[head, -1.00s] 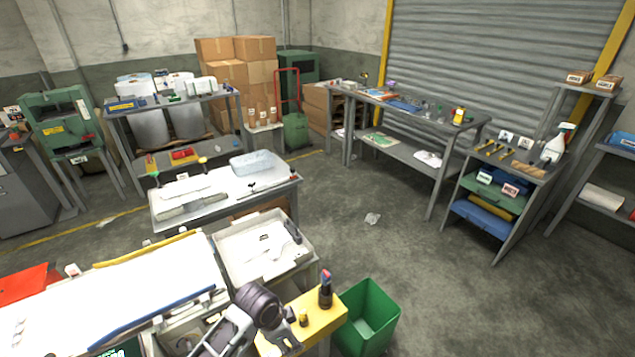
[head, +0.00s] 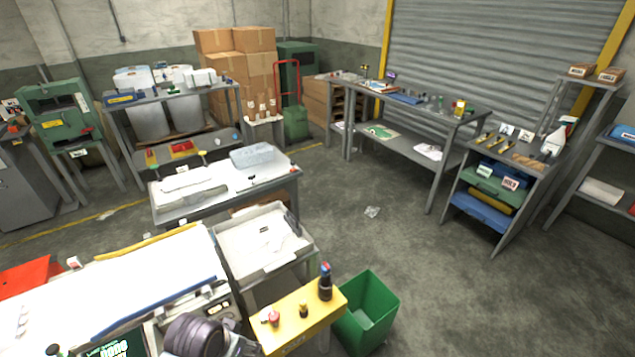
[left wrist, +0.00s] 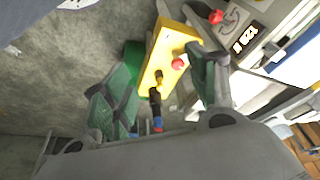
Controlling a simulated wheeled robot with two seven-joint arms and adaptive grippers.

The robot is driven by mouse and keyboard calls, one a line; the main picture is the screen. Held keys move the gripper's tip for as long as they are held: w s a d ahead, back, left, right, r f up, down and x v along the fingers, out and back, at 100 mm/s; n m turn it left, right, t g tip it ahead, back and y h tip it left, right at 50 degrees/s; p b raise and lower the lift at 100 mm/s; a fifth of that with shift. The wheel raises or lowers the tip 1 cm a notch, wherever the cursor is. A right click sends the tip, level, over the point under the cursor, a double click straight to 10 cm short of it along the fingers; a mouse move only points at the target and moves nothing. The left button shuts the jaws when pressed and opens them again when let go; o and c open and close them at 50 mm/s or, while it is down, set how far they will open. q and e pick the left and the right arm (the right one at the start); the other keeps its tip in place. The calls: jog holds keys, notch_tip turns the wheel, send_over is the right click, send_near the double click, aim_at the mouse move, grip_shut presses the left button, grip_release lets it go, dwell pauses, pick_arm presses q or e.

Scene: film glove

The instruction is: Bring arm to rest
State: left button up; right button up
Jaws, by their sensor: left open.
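My left arm (head: 195,335) shows at the bottom edge of the head view, its dark round joint in front of the white machine. My left gripper (left wrist: 162,72) is open in the left wrist view, its two green-padded fingers spread with nothing held between them. Beyond the fingers is the yellow stand (head: 300,318), which bears a dark bottle (head: 325,282), a red knob (head: 273,318) and a small dark-topped piece (head: 303,310). The stand also shows in the left wrist view (left wrist: 164,50). My right gripper is not in view.
A green bin (head: 368,308) stands right of the yellow stand. A white tray (head: 245,270) stands behind it. The white-topped machine (head: 110,290) with a lit display (head: 108,350) is at left. The floor (head: 470,300) at right is clear.

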pick_arm(q)
jog(key=shift+s+a+r+n, duration=0.6)
jog(key=shift+s+a+n, duration=0.5)
jog(key=shift+a, duration=0.6)
notch_tip(320, 180, down, 32)
jog(key=s+g, duration=0.1)
jog(key=s, duration=0.2)
jog(key=s+a+f, duration=0.2)
jog(key=s+f, duration=0.8)
jog(key=s, duration=0.1)
jog(key=s+a+f+g+y, duration=0.1)
jog(key=s+a+f, duration=0.1)
jog(key=s+f, duration=0.9)
jog(key=shift+m, duration=0.3)
